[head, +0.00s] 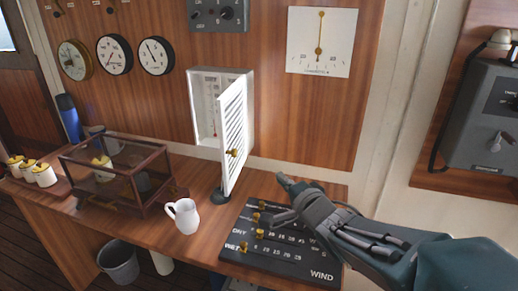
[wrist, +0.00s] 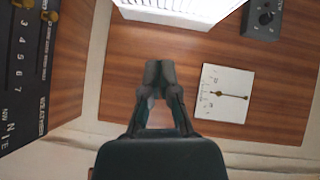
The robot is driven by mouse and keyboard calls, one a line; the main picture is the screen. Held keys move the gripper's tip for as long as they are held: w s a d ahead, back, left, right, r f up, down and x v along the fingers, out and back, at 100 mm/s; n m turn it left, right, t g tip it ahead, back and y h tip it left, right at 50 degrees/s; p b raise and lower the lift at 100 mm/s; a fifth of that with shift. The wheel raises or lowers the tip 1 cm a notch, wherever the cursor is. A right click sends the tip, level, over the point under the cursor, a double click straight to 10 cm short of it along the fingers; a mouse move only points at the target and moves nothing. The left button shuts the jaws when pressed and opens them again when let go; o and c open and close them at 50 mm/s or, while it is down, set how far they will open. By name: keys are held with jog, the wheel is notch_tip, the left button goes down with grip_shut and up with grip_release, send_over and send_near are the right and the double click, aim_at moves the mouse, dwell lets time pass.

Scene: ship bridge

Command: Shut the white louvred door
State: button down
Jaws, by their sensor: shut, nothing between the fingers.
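The white louvred door (head: 235,135) stands ajar on a white wall box (head: 206,120), swung out toward the viewer, with a brass knob (head: 233,153) on its face. A thermometer-like gauge shows inside the box. In the wrist view the white louvred door (wrist: 180,8) is cut off at the top edge. My gripper (head: 283,182) is to the right of the door, over the desk, and apart from it. In the wrist view my gripper (wrist: 159,70) has its fingertips together with nothing between them, in front of the wood panel.
A black wind board (head: 285,252) with brass knobs lies below my gripper. A white mug (head: 183,216), a glass case (head: 118,175) and a blue flask (head: 69,118) stand on the desk to the left. A square dial (head: 320,42) is on the panel.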

jog(key=w+a+y, duration=0.1)
jog(key=w+a, duration=0.8)
jog(key=w, duration=0.2)
jog(key=shift+f+m, duration=0.25)
jog(key=shift+m, duration=0.15)
jog(key=shift+d, duration=0.15)
